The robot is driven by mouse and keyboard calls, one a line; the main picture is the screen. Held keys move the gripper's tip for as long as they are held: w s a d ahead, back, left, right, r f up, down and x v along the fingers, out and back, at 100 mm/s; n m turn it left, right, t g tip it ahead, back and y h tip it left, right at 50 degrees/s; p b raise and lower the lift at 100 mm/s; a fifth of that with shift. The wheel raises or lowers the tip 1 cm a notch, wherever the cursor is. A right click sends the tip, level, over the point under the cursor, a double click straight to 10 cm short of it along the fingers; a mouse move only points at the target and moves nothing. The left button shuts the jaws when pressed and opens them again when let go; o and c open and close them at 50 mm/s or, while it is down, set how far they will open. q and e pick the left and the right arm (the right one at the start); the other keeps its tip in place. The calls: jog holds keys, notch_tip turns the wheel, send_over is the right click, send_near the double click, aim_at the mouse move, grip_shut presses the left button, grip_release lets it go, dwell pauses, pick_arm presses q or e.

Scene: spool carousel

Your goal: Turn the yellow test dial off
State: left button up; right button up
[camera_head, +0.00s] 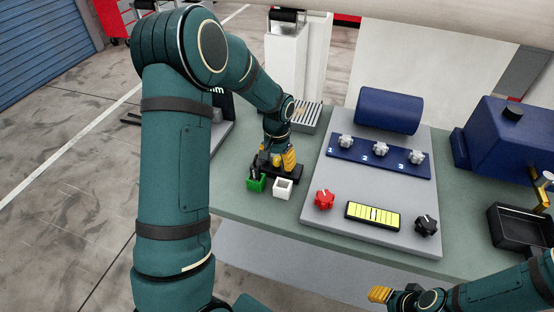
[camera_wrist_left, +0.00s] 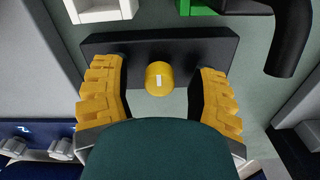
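The yellow test dial (camera_wrist_left: 159,78) is a small round knob with a white mark on its face, in front of a black block (camera_wrist_left: 215,50). In the head view the black block (camera_head: 265,172) shows at the table's left side, and the dial is mostly hidden by my gripper. My left gripper (camera_wrist_left: 160,95) is open, with one yellow finger on each side of the dial and a clear gap to both. In the head view the left gripper (camera_head: 284,160) points down over the block. My right gripper (camera_head: 380,294) is low near the front edge; its finger gap is unclear.
To the right is a grey panel (camera_head: 372,198) with a red knob (camera_head: 324,200), a black knob (camera_head: 426,226) and a yellow gauge (camera_head: 373,215). A dark curved part (camera_wrist_left: 290,38) is close right in the wrist view.

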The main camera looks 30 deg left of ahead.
aim_at(277, 158)
pick_arm(q)
jog(key=shift+r, duration=0.1)
notch_tip(277, 158, up, 12)
dwell(0.6)
dwell(0.4)
